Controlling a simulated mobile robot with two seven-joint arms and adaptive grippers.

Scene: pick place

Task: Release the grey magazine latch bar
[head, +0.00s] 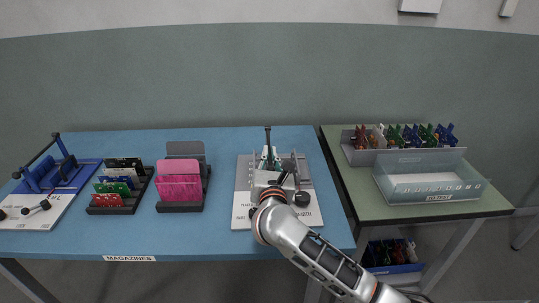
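The gripper and wrist hide the middle of the fixture. The fingers are too small to tell whether they are apart or touch the bar. My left gripper is not in view.
A blue fixture (44,178) with a tilted bar stands at far left. On the green table are a clear bin (428,185) and a tray of coloured clips (361,156).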

